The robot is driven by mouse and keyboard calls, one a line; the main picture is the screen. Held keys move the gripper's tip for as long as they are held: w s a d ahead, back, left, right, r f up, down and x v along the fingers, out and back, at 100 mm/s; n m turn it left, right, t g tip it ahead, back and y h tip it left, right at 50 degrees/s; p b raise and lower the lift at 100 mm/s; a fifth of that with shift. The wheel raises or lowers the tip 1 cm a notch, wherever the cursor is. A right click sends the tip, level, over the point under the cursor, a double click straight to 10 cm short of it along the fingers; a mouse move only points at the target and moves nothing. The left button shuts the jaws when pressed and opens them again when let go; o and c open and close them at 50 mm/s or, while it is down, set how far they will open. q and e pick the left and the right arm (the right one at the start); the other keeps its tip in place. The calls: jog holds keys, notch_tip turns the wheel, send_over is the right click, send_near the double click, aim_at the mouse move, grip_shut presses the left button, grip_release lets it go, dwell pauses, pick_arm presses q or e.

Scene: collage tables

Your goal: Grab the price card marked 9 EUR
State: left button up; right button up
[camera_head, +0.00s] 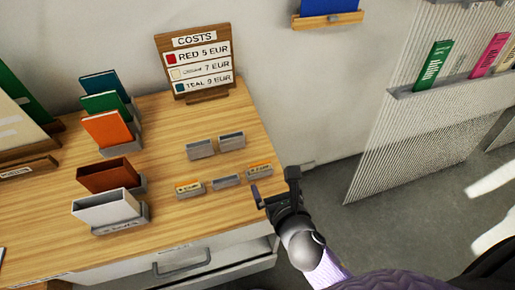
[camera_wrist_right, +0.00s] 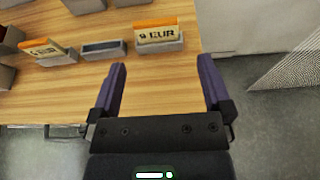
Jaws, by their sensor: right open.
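A price card reading 9 EUR (camera_wrist_right: 157,36), cream with an orange top edge, stands in a small grey holder in the right wrist view. In the head view this card (camera_head: 260,168) is at the table's right edge, too small to read. My right gripper (camera_head: 275,186) is open and empty just right of and nearer than the card. In the wrist view the card is beyond my two dark fingertips (camera_wrist_right: 163,70), between them and apart from them. A second orange-topped card (camera_wrist_right: 41,50) stands further left; its number is hard to read. My left gripper is not in view.
An empty grey holder (camera_head: 226,181) stands between the two cards, and two more (camera_head: 200,149) sit behind. A COSTS sign (camera_head: 194,62) is at the back. The table (camera_head: 165,225) ends just right of the 9 EUR card.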

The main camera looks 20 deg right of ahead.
aim_at(260, 167)
jog(key=b+x, duration=0.1)
jog(key=x, duration=0.5)
jog(key=b+x, duration=0.1)
jog(key=x, duration=0.2)
jog(key=shift+a+b, duration=0.35)
jog(key=shift+s+r, duration=0.1)
jog(key=shift+c, duration=0.3)
jog(key=c, duration=1)
